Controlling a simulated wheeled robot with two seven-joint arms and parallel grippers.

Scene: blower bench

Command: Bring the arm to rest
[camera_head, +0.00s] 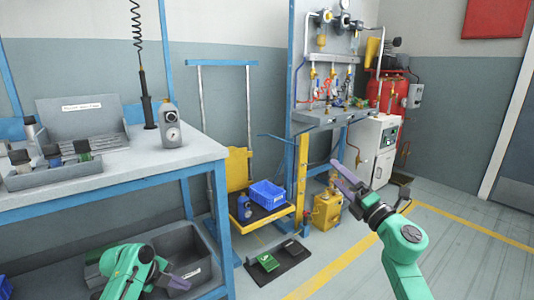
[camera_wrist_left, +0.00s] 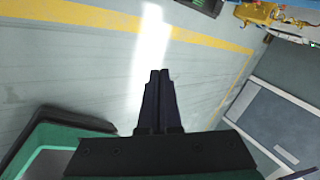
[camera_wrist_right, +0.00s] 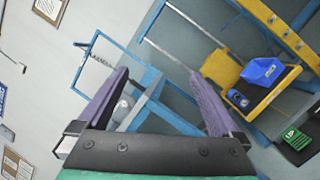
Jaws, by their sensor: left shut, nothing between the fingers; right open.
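My left arm shows at the bottom left of the head view, with its left gripper (camera_head: 178,282) low in front of the grey bin under the bench. In the left wrist view the left gripper (camera_wrist_left: 159,74) has its two dark fingers together, with nothing between them, above the floor. My right gripper (camera_head: 345,175) is raised at the right of the head view, in front of the blue-framed stand. In the right wrist view the right gripper (camera_wrist_right: 160,74) has its purple fingers wide apart and empty.
A blue-framed bench (camera_head: 215,152) stands at the left, above a grey bin (camera_head: 205,245). A yellow trolley (camera_head: 238,165) carries a blue bin (camera_head: 267,193). A dark mat (camera_head: 294,262) lies on the floor. A white cabinet (camera_head: 388,135) stands behind. Floor at the right (camera_head: 470,265) is clear.

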